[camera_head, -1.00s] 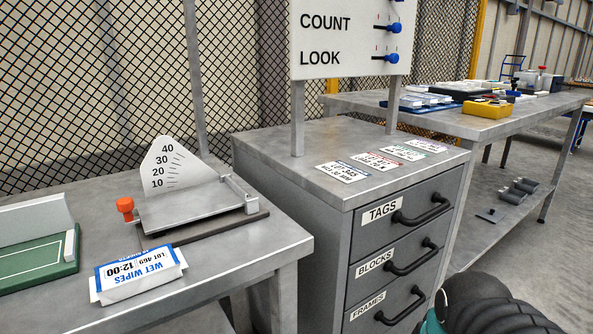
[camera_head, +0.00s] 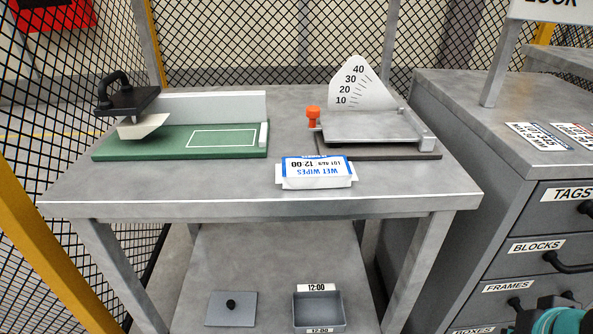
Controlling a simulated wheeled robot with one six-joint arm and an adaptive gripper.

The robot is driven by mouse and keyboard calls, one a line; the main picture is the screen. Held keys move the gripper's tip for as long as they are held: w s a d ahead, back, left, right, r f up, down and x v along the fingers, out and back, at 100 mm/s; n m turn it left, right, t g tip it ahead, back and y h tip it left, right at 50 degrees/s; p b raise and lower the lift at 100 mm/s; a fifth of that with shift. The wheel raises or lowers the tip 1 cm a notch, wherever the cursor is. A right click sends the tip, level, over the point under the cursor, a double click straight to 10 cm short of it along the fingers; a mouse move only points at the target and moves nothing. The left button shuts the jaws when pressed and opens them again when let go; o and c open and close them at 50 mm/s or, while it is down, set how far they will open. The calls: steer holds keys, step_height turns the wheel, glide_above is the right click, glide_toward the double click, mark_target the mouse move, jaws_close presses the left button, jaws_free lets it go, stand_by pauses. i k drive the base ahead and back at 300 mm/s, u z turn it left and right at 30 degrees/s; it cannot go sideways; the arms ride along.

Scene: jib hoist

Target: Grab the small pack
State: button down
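The small pack (camera_head: 316,171) is a white and blue packet printed "WET WIPES", "LOT 469" and "12:00", its print upside down to me. It lies flat on the grey metal table (camera_head: 400,191) near the front edge, in front of the tilting plate with the angle scale and apart from the green board. No gripper fingers show. Only a dark and teal part of my arm shows at the bottom right corner, well away from the pack.
A green board (camera_head: 180,143) with a black-handled press (camera_head: 126,102) stands left on the table. The plate with scale (camera_head: 372,127) and orange knob stands behind the pack. A grey bin (camera_head: 319,311) and a lid (camera_head: 231,308) lie on the lower shelf. A drawer cabinet (camera_head: 450,150) stands right.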

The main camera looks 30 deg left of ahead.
mark_target(314, 172)
steer(key=u, duration=1.9)
steer(key=k, duration=0.55)
steer(key=z, duration=0.4)
steer(key=i, duration=0.4)
steer(key=u, duration=0.05)
